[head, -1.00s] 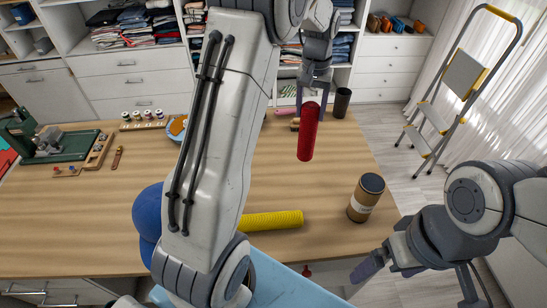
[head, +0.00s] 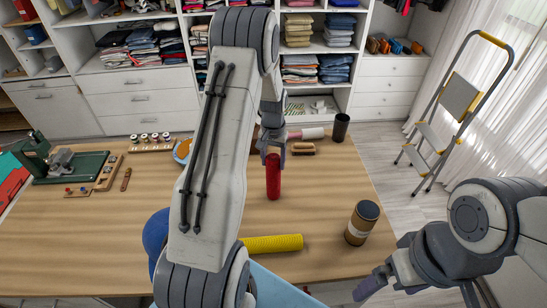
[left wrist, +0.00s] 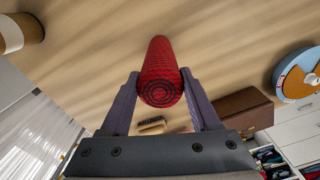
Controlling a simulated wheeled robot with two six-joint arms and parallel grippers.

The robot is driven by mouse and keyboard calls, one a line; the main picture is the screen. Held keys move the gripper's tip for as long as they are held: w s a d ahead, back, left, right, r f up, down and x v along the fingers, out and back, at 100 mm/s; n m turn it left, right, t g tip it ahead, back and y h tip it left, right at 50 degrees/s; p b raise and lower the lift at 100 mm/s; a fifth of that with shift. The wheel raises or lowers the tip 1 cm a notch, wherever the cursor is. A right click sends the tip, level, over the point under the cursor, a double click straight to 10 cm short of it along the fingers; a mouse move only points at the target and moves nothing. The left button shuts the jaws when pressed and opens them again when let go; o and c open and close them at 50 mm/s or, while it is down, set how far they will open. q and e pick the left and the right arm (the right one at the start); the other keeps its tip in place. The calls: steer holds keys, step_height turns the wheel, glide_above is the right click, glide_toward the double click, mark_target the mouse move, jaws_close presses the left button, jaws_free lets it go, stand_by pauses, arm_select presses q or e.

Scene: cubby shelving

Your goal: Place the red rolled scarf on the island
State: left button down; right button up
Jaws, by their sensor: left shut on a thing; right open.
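The red rolled scarf (head: 273,180) is held upright at the wooden island (head: 320,215), over its middle. In the left wrist view the scarf (left wrist: 160,72) sits between the two fingers, with its spiral end toward the camera. My left gripper (head: 273,155) is shut on its upper end. In the left wrist view the fingers (left wrist: 160,88) press both sides. I cannot tell whether the scarf's lower end touches the wood. My right gripper (head: 378,284) is open, low at the right beyond the island's front corner, partly hidden by its own wrist.
A brush (head: 302,148) and a dark cup (head: 341,127) are behind the scarf. A stepladder (head: 440,125) stands right.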

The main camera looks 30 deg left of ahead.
arm_select(q)
steer(key=shift+f, duration=0.15)
steer(key=shift+c, duration=0.6)
jaws_free()
steer(key=shift+w+r, duration=0.1)
steer(key=shift+r, duration=0.25)
step_height(320, 180, up, 10)
steer(key=b, duration=0.4)
steer(key=shift+r, duration=0.8)
